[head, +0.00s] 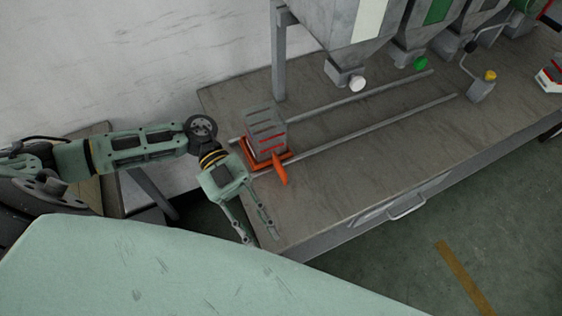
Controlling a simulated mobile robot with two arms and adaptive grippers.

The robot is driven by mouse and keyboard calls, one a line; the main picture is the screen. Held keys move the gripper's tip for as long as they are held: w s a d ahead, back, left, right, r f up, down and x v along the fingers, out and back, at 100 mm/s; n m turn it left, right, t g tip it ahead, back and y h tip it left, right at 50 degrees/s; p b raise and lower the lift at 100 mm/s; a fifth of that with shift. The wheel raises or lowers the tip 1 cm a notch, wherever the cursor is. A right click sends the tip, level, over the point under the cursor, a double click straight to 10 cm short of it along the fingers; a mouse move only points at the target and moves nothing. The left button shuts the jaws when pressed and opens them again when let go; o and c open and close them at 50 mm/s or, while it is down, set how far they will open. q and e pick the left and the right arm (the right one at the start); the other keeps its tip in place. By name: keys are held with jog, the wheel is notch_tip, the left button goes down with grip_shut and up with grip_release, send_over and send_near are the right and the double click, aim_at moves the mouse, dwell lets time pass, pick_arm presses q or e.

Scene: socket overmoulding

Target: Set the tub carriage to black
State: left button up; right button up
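The tub carriage (250,158) is an orange base on two grey rails, near their left end. A grey tub (266,131) with red marks stands on it. An orange handle (280,169) sticks out from the carriage toward the table's front. My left gripper (261,238) is just in front of the carriage, over the table's front left part. Its two fingers are spread, with nothing between them, and it looks apart from the handle. My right gripper is not in view. No hopper marked black shows clearly.
Grey hoppers stand over the far side: one with a white stripe (369,20) and white knob, one with a green stripe (437,10) and green knob. A grey block (481,90) with a yellow knob stands farther right. The rails (375,130) right of the carriage look clear.

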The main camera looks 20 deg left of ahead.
pick_arm(q)
notch_tip(320, 180, down, 2)
jog(key=w+m+y+p, duration=0.1)
jog(key=w+y, duration=0.1)
jog(key=y, duration=0.2)
jog(key=r+n+t+y+p, duration=0.1)
jog(key=t+y+p, duration=0.3)
jog(key=t+y, duration=0.45)
send_over(281, 165)
jog(key=shift+s+d+g, duration=0.1)
jog(key=shift+g, duration=0.15)
jog(key=shift+f, duration=0.2)
notch_tip(281, 165, down, 7)
jog(key=shift+f+p, duration=0.15)
jog(key=shift+p, duration=0.6)
grip_shut()
